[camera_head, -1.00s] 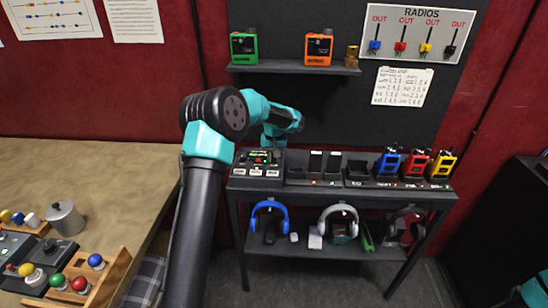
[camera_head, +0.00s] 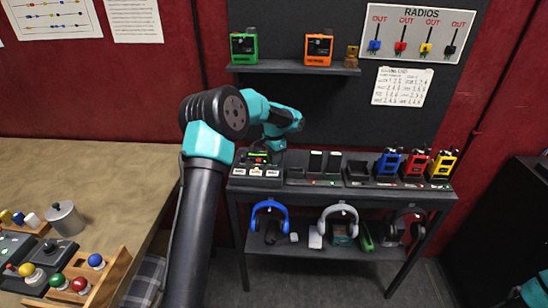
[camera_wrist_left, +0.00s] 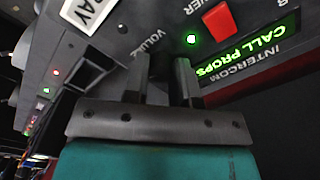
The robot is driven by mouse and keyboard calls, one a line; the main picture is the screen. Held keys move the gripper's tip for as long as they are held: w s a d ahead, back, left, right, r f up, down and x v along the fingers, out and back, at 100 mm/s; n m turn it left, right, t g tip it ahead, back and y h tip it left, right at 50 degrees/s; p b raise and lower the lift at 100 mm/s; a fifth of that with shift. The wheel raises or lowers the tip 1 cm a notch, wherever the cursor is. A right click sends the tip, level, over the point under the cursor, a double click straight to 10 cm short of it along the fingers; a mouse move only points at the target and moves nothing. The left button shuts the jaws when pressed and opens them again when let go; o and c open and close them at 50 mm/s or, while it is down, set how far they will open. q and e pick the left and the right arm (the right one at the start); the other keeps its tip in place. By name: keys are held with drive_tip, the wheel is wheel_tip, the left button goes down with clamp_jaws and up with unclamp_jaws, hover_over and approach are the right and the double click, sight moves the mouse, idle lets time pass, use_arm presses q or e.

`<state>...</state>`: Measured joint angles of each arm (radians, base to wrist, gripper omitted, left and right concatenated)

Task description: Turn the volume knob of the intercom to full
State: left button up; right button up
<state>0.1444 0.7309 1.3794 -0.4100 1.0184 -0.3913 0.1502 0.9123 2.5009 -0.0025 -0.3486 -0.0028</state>
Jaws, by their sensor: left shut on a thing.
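A "VOLUME" label (camera_wrist_left: 146,41) is printed on the panel just beyond my fingers. My left gripper (camera_wrist_left: 160,82) is down at the panel by that label, shut on the volume knob. The knob is mostly hidden by the fingers, so its setting cannot be read. My right gripper is out of view.
Blue, red and yellow radios (camera_head: 415,164) stand in chargers at the table's right. Headphones (camera_head: 339,217) hang below. A shelf (camera_head: 290,68) above holds green and orange radios. A wooden bench (camera_head: 85,165) lies at the left.

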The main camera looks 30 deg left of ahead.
use_arm(q)
drive_tip(key=shift+m, duration=0.7)
drive_tip(key=o, duration=0.9)
drive_tip(key=shift+r, duration=0.1)
wheel_tip(320, 180, up, 7)
drive_tip(key=shift+r, duration=0.2)
